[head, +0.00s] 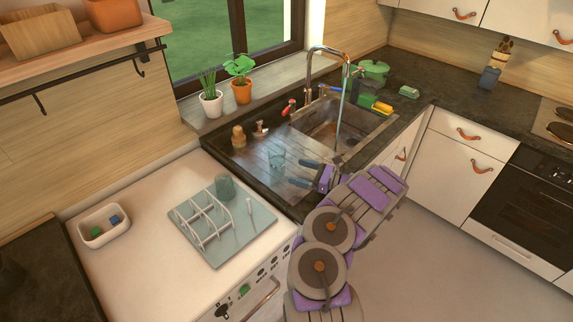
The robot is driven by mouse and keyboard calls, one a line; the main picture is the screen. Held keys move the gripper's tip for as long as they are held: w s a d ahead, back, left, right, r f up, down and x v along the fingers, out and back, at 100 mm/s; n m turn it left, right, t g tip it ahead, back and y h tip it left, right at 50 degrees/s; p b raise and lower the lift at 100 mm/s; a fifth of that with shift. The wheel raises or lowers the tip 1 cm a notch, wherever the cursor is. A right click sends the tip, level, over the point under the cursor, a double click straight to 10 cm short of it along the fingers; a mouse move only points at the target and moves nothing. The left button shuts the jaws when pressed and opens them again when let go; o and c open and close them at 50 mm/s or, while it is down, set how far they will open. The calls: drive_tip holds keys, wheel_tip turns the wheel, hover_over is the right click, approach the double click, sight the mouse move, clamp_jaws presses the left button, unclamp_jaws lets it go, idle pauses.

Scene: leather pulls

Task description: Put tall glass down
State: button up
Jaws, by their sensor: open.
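A clear tall glass (276,158) stands on the ribbed drainboard (262,178) of the sink, left of the basin. My gripper (298,173) is open, its two blue fingers pointing left toward the glass. The fingertips are a little to the right of and below the glass, and I see nothing between them. Whether they touch the glass is too small to tell. A second, greenish glass (225,187) stands on the dish rack (222,225) on the white counter.
The faucet (318,62) runs water into the basin (330,122). A wooden-coloured bottle (238,137) stands behind the drainboard. A white tub (104,226) sits at the left. Potted plants (212,104) line the sill. White counter (150,200) is free left of the rack.

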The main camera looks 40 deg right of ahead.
drive_tip(key=p+v, duration=0.1)
drive_tip(key=v, duration=0.7)
drive_tip(key=shift+s+a, duration=0.1)
idle(0.4)
